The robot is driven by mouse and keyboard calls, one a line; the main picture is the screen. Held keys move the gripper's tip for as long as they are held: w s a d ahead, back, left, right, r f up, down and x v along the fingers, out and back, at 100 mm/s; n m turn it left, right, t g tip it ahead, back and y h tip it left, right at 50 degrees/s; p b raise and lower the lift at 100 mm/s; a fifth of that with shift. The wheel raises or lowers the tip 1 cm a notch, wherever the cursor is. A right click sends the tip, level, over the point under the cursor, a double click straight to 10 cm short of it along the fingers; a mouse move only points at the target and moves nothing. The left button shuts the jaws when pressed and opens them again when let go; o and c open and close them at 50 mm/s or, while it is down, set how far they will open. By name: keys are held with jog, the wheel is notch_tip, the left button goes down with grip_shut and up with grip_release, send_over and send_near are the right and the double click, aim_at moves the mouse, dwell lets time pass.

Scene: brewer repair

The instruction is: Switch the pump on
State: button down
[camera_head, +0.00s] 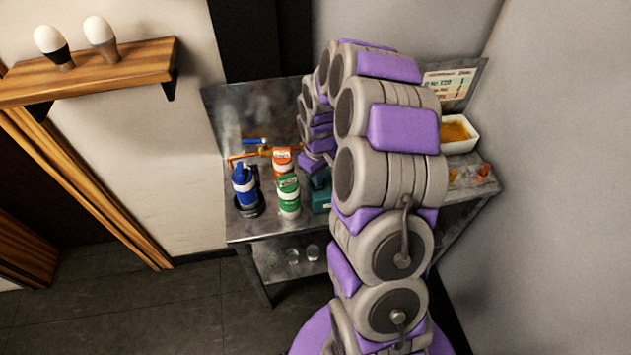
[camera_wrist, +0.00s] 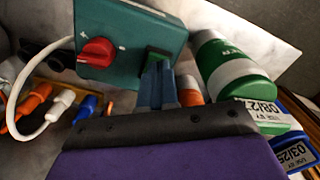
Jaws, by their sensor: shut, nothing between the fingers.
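The pump is probably the teal box (camera_wrist: 130,30) in the wrist view, with a red knob (camera_wrist: 97,52) on its face and a white cable at its left. The switch's position is hidden by the fingers. In the head view the teal box (camera_head: 320,195) shows partly behind my arm; the gripper's fingers cannot be made out there.
A green-and-white bottle (camera_wrist: 235,70) stands close right of my fingers. Orange, white and blue fittings (camera_wrist: 62,103) lie left. A white tray (camera_head: 462,145) stands right.

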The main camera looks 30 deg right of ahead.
jog(key=shift+d+f, duration=0.25)
jog(key=shift+d, duration=0.4)
jog(key=shift+a+f, duration=0.2)
jog(key=shift+a, duration=0.6)
jog(key=shift+d+f, duration=0.1)
jog(key=shift+d, duration=0.35)
jog(key=shift+d+r, duration=0.15)
jog(key=shift+r, duration=0.2)
jog(key=shift+a+r+p, duration=0.2)
jog(key=shift+r+p, duration=0.15)
jog(key=shift+r, duration=0.45)
jog(key=shift+a+r+p, duration=0.2)
jog(key=shift+r+p, duration=0.15)
jog(key=shift+r, duration=0.4)
jog(key=shift+d+r+p, duration=0.15)
jog(key=shift+r+p, duration=0.15)
jog(key=shift+r, duration=0.5)
jog(key=shift+d+r+p, duration=0.1)
jog(key=shift+r+p, duration=0.2)
jog(key=shift+r, duration=0.5)
jog(key=shift+a, duration=0.15)
